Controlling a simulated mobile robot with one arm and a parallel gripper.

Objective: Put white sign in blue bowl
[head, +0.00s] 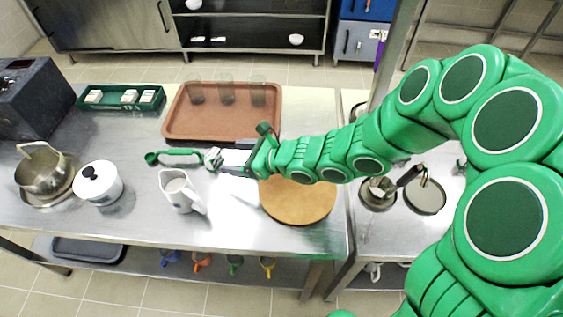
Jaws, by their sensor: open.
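My gripper (216,159) is open over the middle of the steel table, at the end of my green arm reaching in from the right. Its fingertips are near the handle end of a green ladle (178,152); I cannot tell whether they touch it. I cannot make out a white sign clearly. A bright white patch (238,189) lies just below the gripper, but I cannot tell whether it is an object or glare. I see no blue bowl; my arm hides part of the table on the right.
A white jug (178,191) and round wooden board (298,201) stand near the gripper. Behind are a brown tray (222,128) with glasses and a green box (119,98) with white items. A lidded white pot (99,183) and steel pan (42,169) stand left.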

